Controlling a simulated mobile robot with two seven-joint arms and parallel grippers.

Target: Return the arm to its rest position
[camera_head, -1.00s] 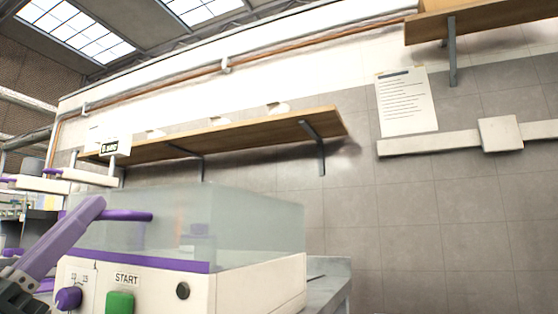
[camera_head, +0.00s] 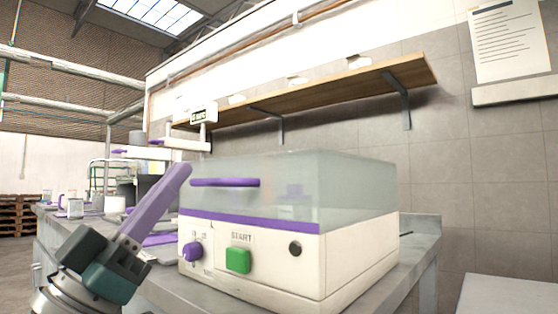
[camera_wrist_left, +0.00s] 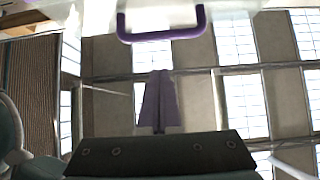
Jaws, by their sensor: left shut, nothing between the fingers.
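My left gripper (camera_head: 182,172) comes in from the lower left, with long purple fingers pointing up and to the right. The fingers are together and empty. In the left wrist view the shut fingers (camera_wrist_left: 160,74) point toward a purple handle (camera_wrist_left: 160,34). In the head view the fingertips appear just left of the purple lid handle (camera_head: 225,182) on a white machine (camera_head: 300,270); I cannot tell the gap in depth. The machine's clear lid (camera_head: 345,185) is down. Its front has a purple knob (camera_head: 193,251) and a green START button (camera_head: 238,260). My right gripper is out of view.
The machine stands on a grey bench (camera_head: 420,235) against a tiled wall. Behind it are a wooden shelf (camera_head: 330,90) and a balance-like device (camera_head: 180,143). Cups and small items (camera_head: 75,207) stand farther left. Open floor lies at the far left.

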